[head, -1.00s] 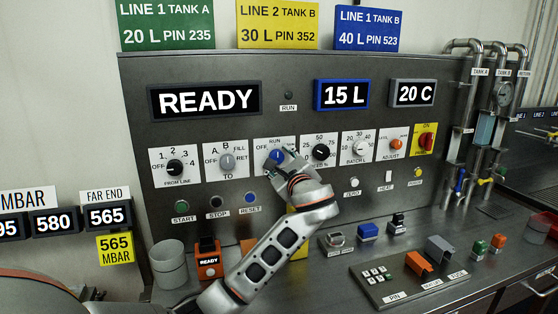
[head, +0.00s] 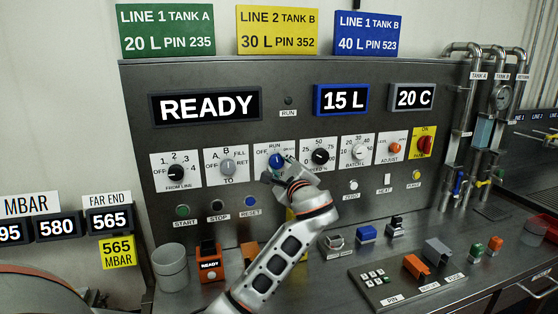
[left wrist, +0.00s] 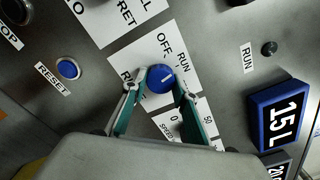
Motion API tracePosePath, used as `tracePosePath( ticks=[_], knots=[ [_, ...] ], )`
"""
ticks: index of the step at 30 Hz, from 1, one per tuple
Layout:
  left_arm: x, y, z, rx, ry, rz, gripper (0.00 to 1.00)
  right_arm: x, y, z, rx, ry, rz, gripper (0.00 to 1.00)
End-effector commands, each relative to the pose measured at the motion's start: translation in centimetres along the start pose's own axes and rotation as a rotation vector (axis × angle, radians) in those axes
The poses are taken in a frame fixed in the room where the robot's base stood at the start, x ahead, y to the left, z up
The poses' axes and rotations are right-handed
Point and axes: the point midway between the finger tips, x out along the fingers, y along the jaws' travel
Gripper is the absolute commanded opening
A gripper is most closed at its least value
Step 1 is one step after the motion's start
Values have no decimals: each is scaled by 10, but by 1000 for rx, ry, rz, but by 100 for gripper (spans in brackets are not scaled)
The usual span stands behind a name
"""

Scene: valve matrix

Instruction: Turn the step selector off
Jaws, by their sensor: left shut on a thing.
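The step selector is a blue round knob (head: 275,160) with a white pointer mark, on a white plate in the panel's knob row. The plate reads OFF and RUN; a third label is partly hidden. My left gripper (head: 279,167) reaches it from below right. In the left wrist view the fingers of my left gripper (left wrist: 159,84) are shut on opposite sides of the blue knob (left wrist: 160,75). There the pointer mark aims right and slightly up, nearer RUN than OFF. My right gripper is not in view.
Close beside it are the grey TO knob (head: 227,167) and the black speed knob (head: 320,156). The RESET button (head: 250,201) sits below left. The READY display (head: 206,105) is above. A grey cup (head: 171,268) and several small blocks stand on the bench below.

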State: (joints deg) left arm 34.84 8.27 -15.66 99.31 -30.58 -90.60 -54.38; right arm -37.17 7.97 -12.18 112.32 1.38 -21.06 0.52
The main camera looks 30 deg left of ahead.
Motion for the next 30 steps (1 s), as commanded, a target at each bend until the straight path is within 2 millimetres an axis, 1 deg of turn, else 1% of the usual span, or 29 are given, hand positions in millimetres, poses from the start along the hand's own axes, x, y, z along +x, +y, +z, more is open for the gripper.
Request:
tracePosePath(
  ticks=[1, 3, 15, 21, 30],
  knots=[
    [-1, 0, -1, -40, 4, 4, 7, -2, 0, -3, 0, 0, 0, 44],
    [-1, 0, -1, -103, 4, 4, 7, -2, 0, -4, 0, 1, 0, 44],
    [-1, 0, -2, -450, 2, 3, 7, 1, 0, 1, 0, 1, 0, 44],
    [0, 0, -1, -572, 2, 3, 7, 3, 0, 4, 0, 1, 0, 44],
    [0, 0, -1, -666, 1, 3, 7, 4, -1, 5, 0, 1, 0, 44]
  ],
)
